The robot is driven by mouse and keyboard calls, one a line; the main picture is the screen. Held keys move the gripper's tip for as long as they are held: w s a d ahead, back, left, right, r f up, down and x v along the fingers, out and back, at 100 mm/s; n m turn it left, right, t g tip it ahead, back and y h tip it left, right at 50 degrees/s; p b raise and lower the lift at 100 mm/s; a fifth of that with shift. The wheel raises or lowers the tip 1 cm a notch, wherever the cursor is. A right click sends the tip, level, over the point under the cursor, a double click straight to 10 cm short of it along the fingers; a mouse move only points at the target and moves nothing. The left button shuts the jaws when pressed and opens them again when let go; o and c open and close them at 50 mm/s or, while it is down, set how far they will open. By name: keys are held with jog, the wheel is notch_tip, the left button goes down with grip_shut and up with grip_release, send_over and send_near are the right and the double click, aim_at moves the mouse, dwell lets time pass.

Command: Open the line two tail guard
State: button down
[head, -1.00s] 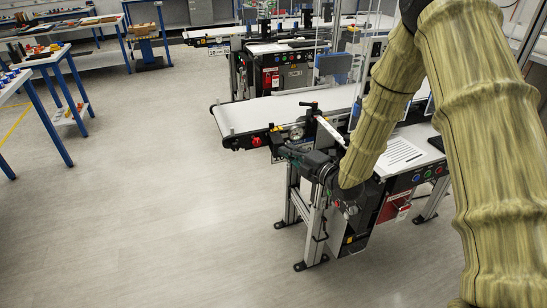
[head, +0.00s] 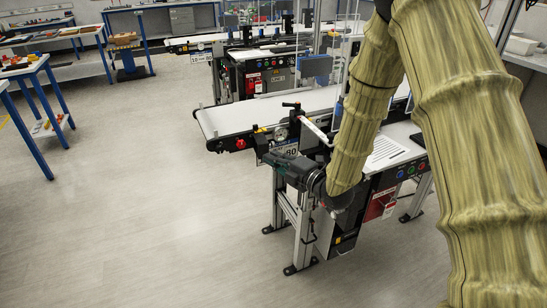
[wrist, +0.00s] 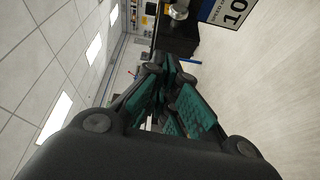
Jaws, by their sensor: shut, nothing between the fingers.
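The nearer belt conveyor (head: 270,108) has a white belt and a dark end at the left with a red button (head: 240,143). I cannot tell for sure which part is the tail guard, or whether this is line two. A pale bar (head: 316,131) slants down beside a black handle on the near side. My gripper (head: 268,157) is shut and empty, just in front of the conveyor's near side, partly covering a sign. In the wrist view my gripper (wrist: 165,72) shows its green-padded fingers together, pointing at a dark housing with a silver knob (wrist: 179,9).
A second conveyor (head: 245,49) stands behind. Below my arm are the conveyor's legs and a control panel with coloured buttons (head: 410,172). Blue-legged tables (head: 45,120) stand at the left. The floor (head: 130,220) at front left is clear.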

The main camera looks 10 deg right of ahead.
jog(key=b+v, duration=0.2)
jog(key=v, duration=0.5)
jog(key=s+d+f+m+g+h, duration=0.15)
jog(key=s+f+m, duration=0.3)
jog(key=f, duration=0.45)
jog(key=s+d+f+m+g+h, duration=0.1)
jog(key=s+f+m+g+h, duration=0.3)
jog(key=f, duration=0.6)
jog(key=s+d+f+m+g+h, duration=0.1)
jog(key=s+f+m, duration=0.45)
jog(key=f, duration=0.35)
jog(key=s+d+f+m+g+h, duration=0.1)
jog(key=s+f+m+g, duration=0.3)
jog(key=s, duration=0.9)
jog(key=s+d+f+m+g+h, duration=0.1)
jog(key=s+f+m+g, duration=0.3)
jog(key=s+f, duration=0.5)
jog(key=s+m+h, duration=0.1)
jog(key=s+m, duration=0.1)
jog(key=s, duration=0.2)
jog(key=shift+s+f, duration=0.25)
jog(key=shift+s, duration=0.1)
jog(key=shift+s+a, duration=0.1)
jog(key=shift+a, duration=0.05)
